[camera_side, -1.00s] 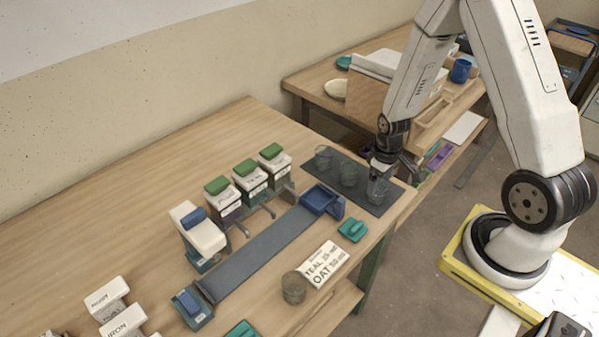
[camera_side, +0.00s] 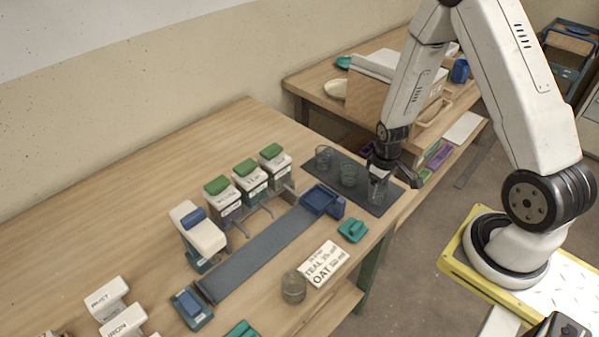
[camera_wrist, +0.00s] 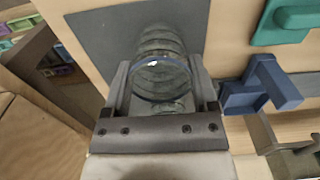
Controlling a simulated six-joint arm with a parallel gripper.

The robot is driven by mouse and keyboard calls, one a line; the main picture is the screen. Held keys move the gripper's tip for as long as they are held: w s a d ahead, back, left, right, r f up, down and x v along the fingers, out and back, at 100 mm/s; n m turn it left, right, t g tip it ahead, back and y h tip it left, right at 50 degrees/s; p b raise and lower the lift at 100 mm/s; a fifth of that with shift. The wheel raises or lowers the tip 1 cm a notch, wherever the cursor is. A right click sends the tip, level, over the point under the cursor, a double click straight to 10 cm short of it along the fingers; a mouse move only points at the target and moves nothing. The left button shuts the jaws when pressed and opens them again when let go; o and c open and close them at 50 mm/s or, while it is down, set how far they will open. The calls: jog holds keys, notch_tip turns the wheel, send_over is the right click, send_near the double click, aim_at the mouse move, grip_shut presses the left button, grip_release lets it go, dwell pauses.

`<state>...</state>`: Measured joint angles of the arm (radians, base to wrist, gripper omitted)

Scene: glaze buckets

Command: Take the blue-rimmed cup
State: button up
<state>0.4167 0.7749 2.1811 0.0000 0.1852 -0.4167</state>
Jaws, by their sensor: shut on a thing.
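A clear cup with a blue rim (camera_wrist: 160,68) stands between the two fingers of my gripper (camera_wrist: 162,88) in the wrist view, with a finger against each side. In the side view my gripper (camera_side: 380,172) is at the right end of a dark mat (camera_side: 362,184), shut on this clear cup (camera_side: 376,192). The cup's upper part is partly hidden by the fingers there. The cup looks upright and at the mat; I cannot tell whether it touches it.
A blue tray (camera_side: 320,200) and a teal block (camera_side: 353,230) are close by.

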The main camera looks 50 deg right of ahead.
jog(key=shift+r, duration=0.15)
notch_tip(320, 180, up, 7)
dwell(0.9)
jog(key=shift+r, duration=0.1)
